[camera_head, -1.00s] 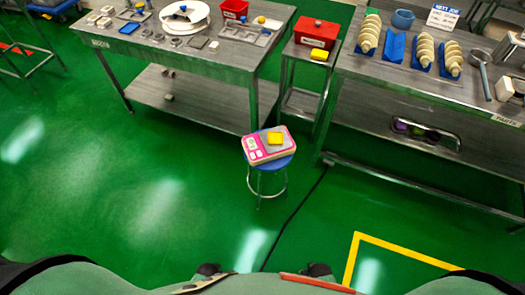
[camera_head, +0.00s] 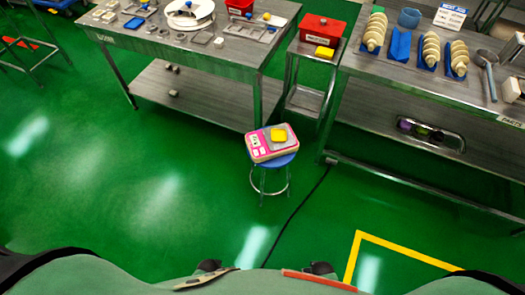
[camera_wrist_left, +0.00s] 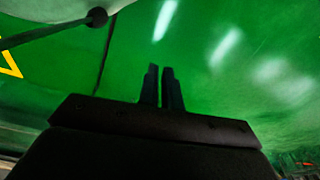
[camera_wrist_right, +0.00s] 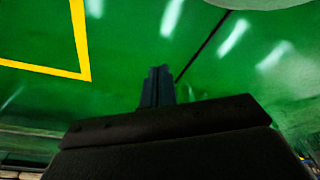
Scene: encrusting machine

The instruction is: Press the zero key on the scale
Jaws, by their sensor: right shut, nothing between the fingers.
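The scale (camera_head: 259,147) has a pink-and-white front panel with pale keys. It sits on a blue-topped stool (camera_head: 268,165) in the middle of the head view. A yellow block (camera_head: 278,135) rests on its grey weighing plate. The zero key cannot be told apart at this size. In the right wrist view my right gripper (camera_wrist_right: 158,75) is shut and empty. Both are over green floor, away from the scale.
A metal table (camera_head: 235,60) with trays and parts stands behind the stool. A small stand holds a red box (camera_head: 322,28). A long bench (camera_head: 430,85) with shell-like stacked pieces is at right. A dark cable and a yellow line (camera_head: 400,252) lie on open floor.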

